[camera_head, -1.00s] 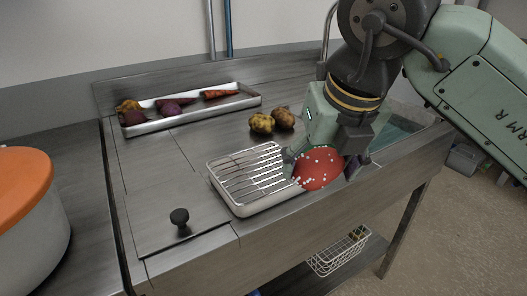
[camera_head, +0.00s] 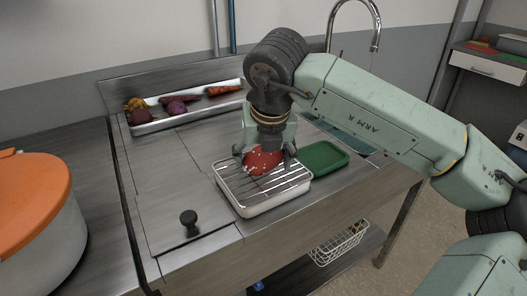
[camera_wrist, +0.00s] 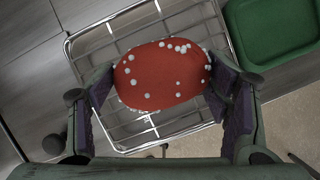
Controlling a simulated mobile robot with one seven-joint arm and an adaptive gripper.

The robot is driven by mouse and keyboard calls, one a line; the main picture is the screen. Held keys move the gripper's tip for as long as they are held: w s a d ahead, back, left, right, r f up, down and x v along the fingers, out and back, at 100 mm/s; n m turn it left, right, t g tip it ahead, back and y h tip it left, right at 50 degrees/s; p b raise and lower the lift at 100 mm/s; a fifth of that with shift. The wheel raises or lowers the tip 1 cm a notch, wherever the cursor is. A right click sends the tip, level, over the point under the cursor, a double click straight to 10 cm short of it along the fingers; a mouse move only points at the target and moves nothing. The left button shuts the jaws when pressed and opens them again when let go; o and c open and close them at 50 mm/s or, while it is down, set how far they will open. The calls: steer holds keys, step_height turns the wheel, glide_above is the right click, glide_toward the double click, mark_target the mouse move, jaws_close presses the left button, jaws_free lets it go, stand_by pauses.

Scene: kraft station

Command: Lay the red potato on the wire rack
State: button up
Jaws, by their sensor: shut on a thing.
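The red potato (camera_head: 263,160), red with white dots, is between the two fingers of my gripper (camera_head: 264,163). In the wrist view the potato (camera_wrist: 161,77) has a finger pressed near each end, and my gripper (camera_wrist: 160,95) is shut on it. The wire rack (camera_head: 236,195), set in a white tray, lies directly under the potato. The rack's bars also show around the potato in the wrist view (camera_wrist: 100,45). The potato is at or just above the bars; I cannot tell whether it touches them.
A green tray (camera_head: 322,157) stands right of the rack. A metal tray (camera_head: 200,116) with carrots and other vegetables lies at the back left. A black knob (camera_head: 189,219) stands on the counter in front. An orange-lidded pot (camera_head: 35,205) is at far left.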

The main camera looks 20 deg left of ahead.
steer(key=shift+f+b, duration=0.2)
steer(key=shift+b, duration=0.1)
steer(key=o, duration=1.2)
steer(key=shift+r, duration=0.4)
steer(key=b+v, duration=0.2)
steer(key=v, duration=0.9)
steer(key=shift+s+d+r, duration=0.15)
steer(key=shift+s+r, duration=0.05)
steer(key=shift+r, duration=0.05)
